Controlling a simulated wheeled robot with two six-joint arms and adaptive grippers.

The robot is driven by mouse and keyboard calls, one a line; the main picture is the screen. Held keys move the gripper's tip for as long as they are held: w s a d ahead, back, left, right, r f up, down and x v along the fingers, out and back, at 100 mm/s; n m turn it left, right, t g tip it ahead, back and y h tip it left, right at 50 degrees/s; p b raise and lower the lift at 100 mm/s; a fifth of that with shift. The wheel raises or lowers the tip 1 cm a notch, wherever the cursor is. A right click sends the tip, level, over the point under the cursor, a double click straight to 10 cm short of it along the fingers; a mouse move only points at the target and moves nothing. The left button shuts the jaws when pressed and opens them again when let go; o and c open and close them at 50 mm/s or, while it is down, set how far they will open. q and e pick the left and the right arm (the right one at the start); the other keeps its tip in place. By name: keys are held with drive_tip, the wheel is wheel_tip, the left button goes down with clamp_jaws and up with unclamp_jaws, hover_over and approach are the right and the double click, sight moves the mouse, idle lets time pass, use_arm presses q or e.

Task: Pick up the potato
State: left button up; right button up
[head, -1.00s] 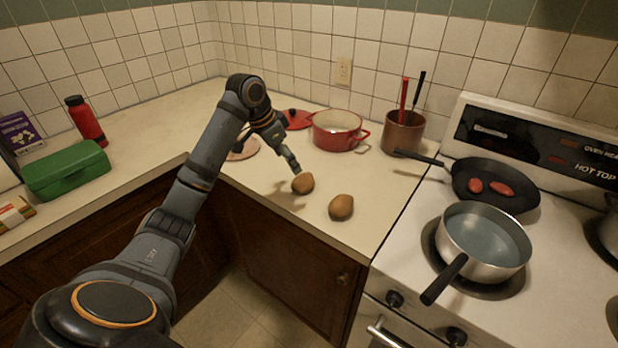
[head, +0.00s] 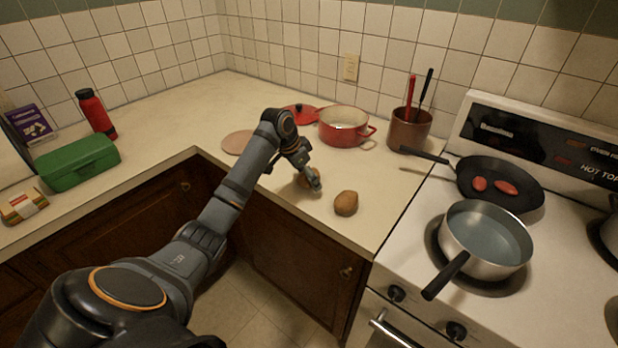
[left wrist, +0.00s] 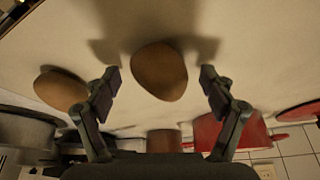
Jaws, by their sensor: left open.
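Two brown potatoes lie on the pale counter. One potato (head: 346,203) is in the open near the counter's front edge; it also shows at the left in the left wrist view (left wrist: 61,88). The other potato (left wrist: 159,71) is centred ahead of the fingers in the left wrist view; in the head view it is mostly hidden behind my left gripper (head: 312,180). My left gripper also shows in the left wrist view (left wrist: 160,88), open, its fingers spread to either side of that potato. I cannot tell whether they touch it. My right gripper is not in view.
A red pot (head: 343,128), a red lid (head: 300,113) and a utensil crock (head: 408,130) stand behind. The stove at right holds a saucepan (head: 485,240) and a skillet (head: 520,199). A green box (head: 77,162) and red bottle (head: 96,113) are at left.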

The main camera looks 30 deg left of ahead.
use_arm(q)
drive_tip(key=c, duration=1.3)
drive_tip(key=shift+c, duration=0.3)
drive_tip(key=shift+r, duration=0.2)
